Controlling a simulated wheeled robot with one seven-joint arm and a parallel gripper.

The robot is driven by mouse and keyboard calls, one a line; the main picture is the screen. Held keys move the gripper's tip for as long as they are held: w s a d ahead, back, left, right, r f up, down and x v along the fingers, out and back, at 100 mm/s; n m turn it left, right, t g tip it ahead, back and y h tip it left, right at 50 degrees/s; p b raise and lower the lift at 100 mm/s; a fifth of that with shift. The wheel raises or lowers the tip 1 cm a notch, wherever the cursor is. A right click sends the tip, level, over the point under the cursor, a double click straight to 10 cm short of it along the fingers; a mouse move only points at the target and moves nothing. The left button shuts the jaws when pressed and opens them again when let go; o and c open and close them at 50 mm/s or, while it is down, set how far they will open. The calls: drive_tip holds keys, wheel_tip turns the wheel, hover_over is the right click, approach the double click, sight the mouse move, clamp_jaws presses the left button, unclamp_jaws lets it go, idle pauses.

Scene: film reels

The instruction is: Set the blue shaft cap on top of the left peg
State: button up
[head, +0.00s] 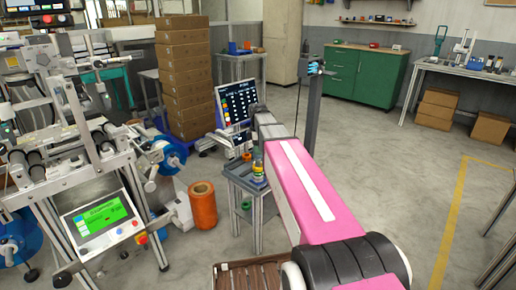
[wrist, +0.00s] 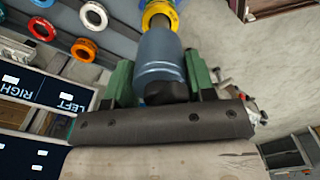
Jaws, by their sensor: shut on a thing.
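In the wrist view, my gripper (wrist: 160,80) has its green fingers closed on either side of the blue shaft cap (wrist: 162,58), a blue-grey cylinder with a dark knob at its near end. A yellow ring (wrist: 160,13) shows just past the cap's far end; whether the cap touches it I cannot tell. In the head view, a stack of coloured rings (head: 258,171) stands on a small grey table (head: 241,180). My gripper is not clear there. I cannot tell which peg is the left one; the pegs are mostly hidden.
Loose rings, including a red one (wrist: 42,28) and a white one (wrist: 93,16), lie beside the cap in the wrist view. A monitor (head: 237,104) stands behind the small table. An orange spool (head: 203,205) and a machine (head: 95,150) stand left. Open floor (head: 400,170) lies right.

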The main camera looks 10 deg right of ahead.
drive_tip(key=shift+f, duration=2.5)
idle(1.0)
drive_tip(key=o, duration=1.1)
drive_tip(key=shift+r, duration=0.15)
wheel_tip(320, 180, up, 11)
drive_tip(key=shift+f, duration=0.2)
